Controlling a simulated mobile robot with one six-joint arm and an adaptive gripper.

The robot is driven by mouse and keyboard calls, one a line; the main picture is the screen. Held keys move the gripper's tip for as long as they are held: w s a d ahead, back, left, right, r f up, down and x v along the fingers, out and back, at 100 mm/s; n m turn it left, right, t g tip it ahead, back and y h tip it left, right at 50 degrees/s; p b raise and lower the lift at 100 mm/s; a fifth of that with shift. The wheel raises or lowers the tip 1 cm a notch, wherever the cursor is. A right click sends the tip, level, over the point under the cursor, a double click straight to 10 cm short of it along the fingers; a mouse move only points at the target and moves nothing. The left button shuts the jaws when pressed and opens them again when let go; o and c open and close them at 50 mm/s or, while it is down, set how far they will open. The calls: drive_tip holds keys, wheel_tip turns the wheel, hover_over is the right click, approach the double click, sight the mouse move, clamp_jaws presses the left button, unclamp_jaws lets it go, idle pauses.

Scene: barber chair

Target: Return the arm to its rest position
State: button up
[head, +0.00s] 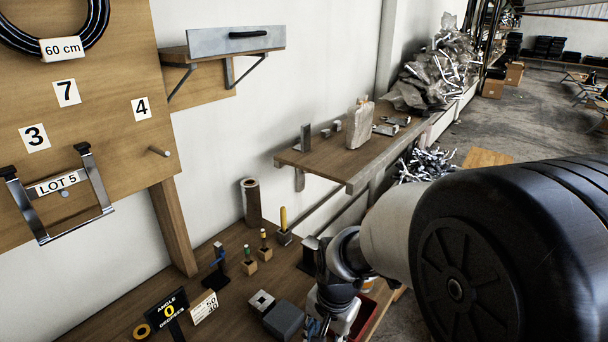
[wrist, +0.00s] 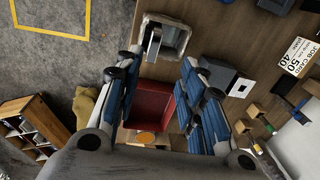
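My arm enters the head view from the right, its large black joint in the foreground and a pale link reaching down to the bench. My gripper (wrist: 158,68) shows in the wrist view with its two blue-padded fingers spread apart. It is open, with nothing held between the fingers. It hangs above the bench's front edge, and a red bin (wrist: 152,104) shows below, between the fingers. In the head view my gripper is small at the bottom, partly cut off by the frame edge. No marker of a rest position shows.
The wooden bench (head: 240,281) holds a grey vise-like block (head: 284,320), a job card (head: 204,307), an angle display (head: 166,307) and small tools in blocks. A shelf (head: 325,160) with metal parts is on the wall behind. In the wrist view a shelf unit (wrist: 35,125) stands on the floor.

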drive_tip(key=s+d+r+n+t, duration=0.1)
drive_tip(key=s+d+r+n, duration=0.2)
drive_tip(key=s+r, duration=0.5)
drive_tip(key=s+d+r+n+t+h, duration=0.1)
drive_tip(key=s+d+r+n+t, duration=0.1)
drive_tip(key=s+d+r+n, duration=0.2)
drive_tip(key=s+d+r, duration=0.2)
drive_tip(key=s+r, duration=0.2)
drive_tip(key=s, duration=0.1)
drive_tip(key=shift+d+r+t, duration=0.15)
drive_tip(key=shift+t, duration=0.15)
